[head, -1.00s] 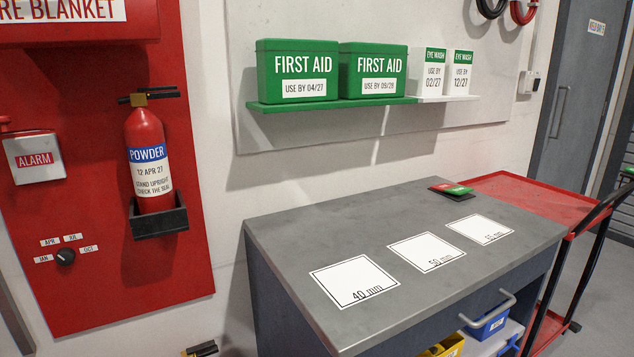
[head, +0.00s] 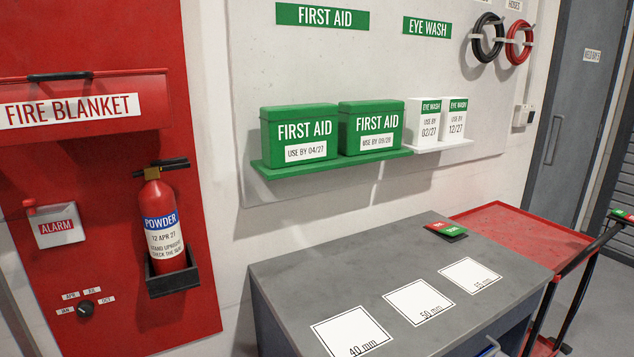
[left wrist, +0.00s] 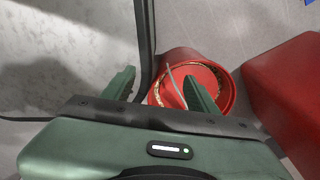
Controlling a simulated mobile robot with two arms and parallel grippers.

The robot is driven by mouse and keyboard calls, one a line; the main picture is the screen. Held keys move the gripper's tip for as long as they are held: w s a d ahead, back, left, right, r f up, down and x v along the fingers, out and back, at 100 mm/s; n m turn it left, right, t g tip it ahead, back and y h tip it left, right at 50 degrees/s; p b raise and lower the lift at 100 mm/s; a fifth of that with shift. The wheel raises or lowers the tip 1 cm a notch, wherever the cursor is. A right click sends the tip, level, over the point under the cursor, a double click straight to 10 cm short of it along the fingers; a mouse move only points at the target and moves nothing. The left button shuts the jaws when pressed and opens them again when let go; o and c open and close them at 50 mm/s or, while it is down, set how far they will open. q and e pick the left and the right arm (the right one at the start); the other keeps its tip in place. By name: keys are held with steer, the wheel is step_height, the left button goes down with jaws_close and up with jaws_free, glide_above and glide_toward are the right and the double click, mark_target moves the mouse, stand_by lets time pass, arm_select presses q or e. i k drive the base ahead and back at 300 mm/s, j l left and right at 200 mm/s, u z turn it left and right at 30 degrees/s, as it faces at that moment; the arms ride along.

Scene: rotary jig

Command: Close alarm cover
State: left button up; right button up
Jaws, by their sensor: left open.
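The alarm cover (head: 56,229) is a white box front with a red ALARM label, on the red wall panel at the left of the head view. A red part (head: 30,207) shows at its upper left edge. I cannot tell from here how far the cover stands open. My left gripper (left wrist: 158,88) shows only in the left wrist view. Its two green fingers are apart with nothing between them, above a red bucket (left wrist: 225,85). The alarm cover is not seen in that view. My right gripper is in neither view.
A fire extinguisher (head: 163,228) stands in a black bracket right of the alarm. A fire blanket case (head: 60,125) hangs above it, and a dial (head: 86,308) sits below. A grey bench (head: 300,275) and a red trolley (head: 525,232) are to the right.

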mark_target(30, 208)
steer(key=u, duration=1.35)
